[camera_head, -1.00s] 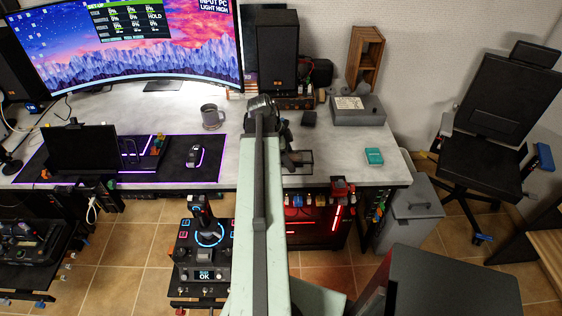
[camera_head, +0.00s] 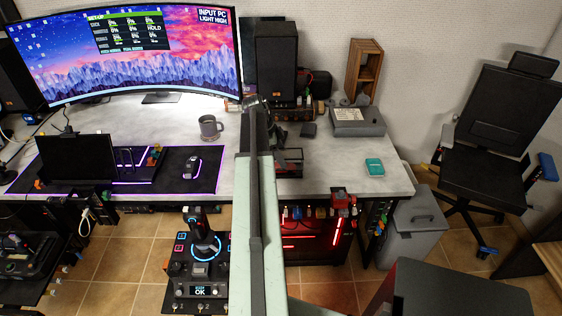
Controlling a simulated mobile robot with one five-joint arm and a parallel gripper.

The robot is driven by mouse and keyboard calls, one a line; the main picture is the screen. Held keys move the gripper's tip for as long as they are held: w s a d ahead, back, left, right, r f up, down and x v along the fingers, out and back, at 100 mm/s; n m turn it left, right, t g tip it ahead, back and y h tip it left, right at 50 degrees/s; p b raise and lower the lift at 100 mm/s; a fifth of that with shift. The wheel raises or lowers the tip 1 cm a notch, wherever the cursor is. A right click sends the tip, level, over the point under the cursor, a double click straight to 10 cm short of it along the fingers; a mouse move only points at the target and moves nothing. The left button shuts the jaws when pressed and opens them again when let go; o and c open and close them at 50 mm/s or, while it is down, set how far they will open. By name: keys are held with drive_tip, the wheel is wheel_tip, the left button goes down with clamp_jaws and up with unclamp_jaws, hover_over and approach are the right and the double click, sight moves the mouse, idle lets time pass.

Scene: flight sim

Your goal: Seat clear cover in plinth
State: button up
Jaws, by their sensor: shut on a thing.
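My arm rises from the bottom centre of the head view and reaches over the desk; its far end is dark. My gripper's fingertips do not show; the arm hides them. I cannot make out the clear cover. A small dark open-framed piece (camera_head: 289,163) stands on the desk just right of my arm, partly hidden by it. It may be the plinth, but I cannot tell. No seated cover can be made out there.
The grey desk (camera_head: 330,178) holds a teal case (camera_head: 374,167), a grey box (camera_head: 357,122), a wooden holder (camera_head: 363,70), a speaker (camera_head: 277,62) and a mug (camera_head: 210,128). Bare desk lies right of my arm. A control panel (camera_head: 199,265) stands in front of the desk.

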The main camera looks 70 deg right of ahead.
drive_tip(key=shift+w+d, duration=0.35)
wheel_tip(320, 180, down, 4)
drive_tip(key=b, duration=0.4)
drive_tip(key=shift+w, duration=0.15)
drive_tip(key=shift+r, duration=0.2)
drive_tip(key=shift+f, duration=0.15)
drive_tip(key=o, duration=1.4)
